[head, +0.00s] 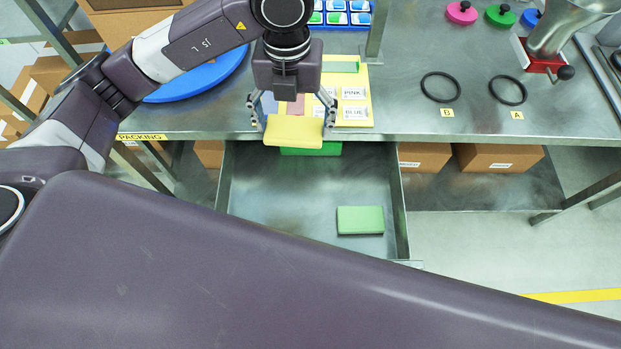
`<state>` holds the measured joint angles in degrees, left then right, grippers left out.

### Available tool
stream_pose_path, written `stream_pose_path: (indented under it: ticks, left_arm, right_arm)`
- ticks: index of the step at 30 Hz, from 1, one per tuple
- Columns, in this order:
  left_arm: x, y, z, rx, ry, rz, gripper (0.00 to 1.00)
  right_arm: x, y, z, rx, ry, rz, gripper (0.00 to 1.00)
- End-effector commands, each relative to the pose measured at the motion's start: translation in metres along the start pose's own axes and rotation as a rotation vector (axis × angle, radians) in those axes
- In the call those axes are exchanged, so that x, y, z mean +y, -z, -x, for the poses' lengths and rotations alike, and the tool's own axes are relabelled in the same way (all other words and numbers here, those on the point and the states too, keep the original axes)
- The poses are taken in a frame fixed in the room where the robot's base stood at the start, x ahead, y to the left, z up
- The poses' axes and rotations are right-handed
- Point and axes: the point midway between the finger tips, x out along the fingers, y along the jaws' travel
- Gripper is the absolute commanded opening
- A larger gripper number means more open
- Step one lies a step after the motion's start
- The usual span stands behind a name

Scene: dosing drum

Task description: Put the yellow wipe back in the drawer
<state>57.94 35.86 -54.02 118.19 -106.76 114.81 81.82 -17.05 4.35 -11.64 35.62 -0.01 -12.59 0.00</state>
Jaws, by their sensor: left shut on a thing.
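The yellow wipe (294,131) is a flat block held in my left gripper (293,122). The gripper's fingers are shut on its two sides. It appears over the back part of the open drawer (280,205), near the table's front edge; its exact height I cannot tell. A light green wipe (360,220) lies in the drawer at the front right. A darker green block (311,150) shows partly behind and below the yellow wipe. My right gripper is not in view.
The steel table (420,118) holds a yellow label sheet (356,103), two black rings (441,87) (508,90), coloured knobs (500,14) and a metal funnel (560,30). A blue disc (205,84) is at left. Cardboard boxes (498,157) stand below. The drawer's left and middle floor is clear.

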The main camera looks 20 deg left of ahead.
Motion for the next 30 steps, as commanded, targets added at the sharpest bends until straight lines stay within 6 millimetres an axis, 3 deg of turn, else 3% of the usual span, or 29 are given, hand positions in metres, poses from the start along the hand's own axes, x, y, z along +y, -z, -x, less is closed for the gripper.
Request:
stream_pose_path:
  ticks: [5, 12, 21, 30]
  left_arm:
    - [-0.002, 0.000, -0.006, 0.003, 0.000, 0.078, 0.56]
    - [-0.002, 0.002, -0.061, 0.009, 0.000, 0.084, 0.56]
    - [-0.001, 0.000, -0.133, 0.005, -0.002, 0.083, 0.56]
    - [-0.001, -0.001, -0.161, 0.002, -0.002, 0.081, 0.56]
  right_arm:
    - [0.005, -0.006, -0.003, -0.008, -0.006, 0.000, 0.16]
    - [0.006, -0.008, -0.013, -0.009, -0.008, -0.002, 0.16]
    - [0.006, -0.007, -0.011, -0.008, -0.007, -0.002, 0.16]
    - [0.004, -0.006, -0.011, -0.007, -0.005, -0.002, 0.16]
